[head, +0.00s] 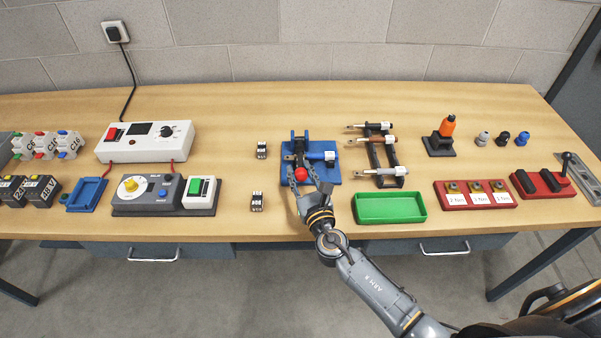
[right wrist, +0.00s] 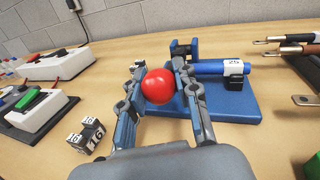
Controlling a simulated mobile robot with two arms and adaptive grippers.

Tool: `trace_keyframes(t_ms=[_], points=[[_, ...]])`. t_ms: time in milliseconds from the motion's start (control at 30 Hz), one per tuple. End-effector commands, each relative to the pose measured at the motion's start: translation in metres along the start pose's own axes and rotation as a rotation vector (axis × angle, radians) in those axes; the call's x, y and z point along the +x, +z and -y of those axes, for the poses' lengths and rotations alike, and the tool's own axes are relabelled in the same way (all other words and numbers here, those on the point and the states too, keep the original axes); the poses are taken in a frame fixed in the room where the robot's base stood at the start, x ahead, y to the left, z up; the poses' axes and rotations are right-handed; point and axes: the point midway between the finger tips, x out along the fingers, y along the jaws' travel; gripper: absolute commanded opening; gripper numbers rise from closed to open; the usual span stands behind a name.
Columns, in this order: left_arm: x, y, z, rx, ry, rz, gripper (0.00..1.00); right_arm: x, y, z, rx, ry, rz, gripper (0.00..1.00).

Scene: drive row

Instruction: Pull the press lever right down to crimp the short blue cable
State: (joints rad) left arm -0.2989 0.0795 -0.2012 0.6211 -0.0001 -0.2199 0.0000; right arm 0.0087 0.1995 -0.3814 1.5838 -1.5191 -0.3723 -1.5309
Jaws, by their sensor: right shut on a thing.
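The press has a blue base (head: 328,176) in the middle of the bench, with a dark upright frame (head: 299,140) at its back. The lever's red ball knob (head: 301,174) is low at the front of the press. My right gripper (right wrist: 160,80) is shut on this knob (right wrist: 158,86), one finger on each side. The lever's shaft is mostly hidden behind the knob and fingers. The short blue cable (head: 321,155) lies across the press; in the right wrist view the blue cable (right wrist: 218,68) bears a white label reading 25. My left gripper is not in view.
Right of the press stand a cable rack (head: 384,150) and a green tray (head: 390,207). Small black-and-white blocks (head: 257,201) stand to its left, beside a grey device with a yellow dial (head: 150,191).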

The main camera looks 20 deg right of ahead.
Motion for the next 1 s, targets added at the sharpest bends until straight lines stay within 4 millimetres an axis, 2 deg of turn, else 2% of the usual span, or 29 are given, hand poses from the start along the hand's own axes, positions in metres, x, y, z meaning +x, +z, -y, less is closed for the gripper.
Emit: trace_keyframes(t_ms=[300, 600, 633, 733, 1000], points=[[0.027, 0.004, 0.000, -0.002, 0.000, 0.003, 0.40, -0.003, -0.031, -0.006, 0.001, 0.007, -0.006, 0.00], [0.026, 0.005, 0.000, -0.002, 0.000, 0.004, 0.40, -0.005, -0.034, -0.007, 0.004, 0.010, -0.013, 0.00], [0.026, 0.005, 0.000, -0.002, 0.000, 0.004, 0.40, -0.005, -0.035, -0.007, 0.004, 0.011, -0.014, 0.33], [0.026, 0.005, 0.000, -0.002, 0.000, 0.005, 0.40, -0.004, -0.034, -0.007, 0.003, 0.009, -0.012, 0.54], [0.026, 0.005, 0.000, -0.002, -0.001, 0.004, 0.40, -0.003, -0.030, -0.005, 0.001, 0.005, -0.004, 0.55]])
